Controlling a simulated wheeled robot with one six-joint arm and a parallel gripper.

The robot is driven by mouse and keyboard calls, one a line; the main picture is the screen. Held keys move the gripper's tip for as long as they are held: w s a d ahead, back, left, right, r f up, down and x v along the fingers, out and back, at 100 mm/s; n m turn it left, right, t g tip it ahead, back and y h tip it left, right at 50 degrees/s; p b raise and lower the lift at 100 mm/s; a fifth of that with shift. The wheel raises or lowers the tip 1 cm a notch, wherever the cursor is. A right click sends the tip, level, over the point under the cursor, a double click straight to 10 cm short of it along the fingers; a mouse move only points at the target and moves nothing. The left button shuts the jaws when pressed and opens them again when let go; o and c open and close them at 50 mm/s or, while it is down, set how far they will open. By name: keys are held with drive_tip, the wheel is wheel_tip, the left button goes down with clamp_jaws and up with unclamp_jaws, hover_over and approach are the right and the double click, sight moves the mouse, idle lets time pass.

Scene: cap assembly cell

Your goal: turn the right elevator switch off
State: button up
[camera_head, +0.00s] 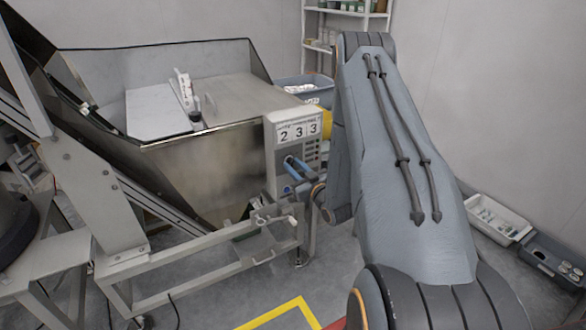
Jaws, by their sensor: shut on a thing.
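A grey control box (271,150) with a "2 3 3" label stands at the right end of the metal hopper elevator (200,175). Its front carries a column of small controls at the right. My gripper (291,165) is at the front of this box, below the label, reached from the right by my arm. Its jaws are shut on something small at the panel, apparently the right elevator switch. The switch itself is hidden by the fingers, so its position cannot be seen.
A metal frame (210,268) stands below the hopper. A grey bin (318,91) and shelves (316,45) are behind. Crates (497,219) lie on the floor at right. Yellow tape (290,308) marks clear floor in front.

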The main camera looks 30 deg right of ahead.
drive_tip(key=shift+d+r+n+b, duration=0.1)
drive_tip(key=shift+n+b, duration=0.25)
drive_tip(key=shift+n, duration=1.4)
drive_tip(key=shift+d+n+b, duration=0.1)
drive_tip(key=shift+n+b, duration=0.25)
drive_tip(key=shift+n, duration=1.4)
drive_tip(key=o, duration=1)
drive_tip(key=shift+s, duration=0.15)
drive_tip(key=s+b, duration=0.1)
drive_tip(key=s, duration=0.6)
drive_tip(key=shift+s+d, duration=0.1)
drive_tip(key=shift+s, duration=0.15)
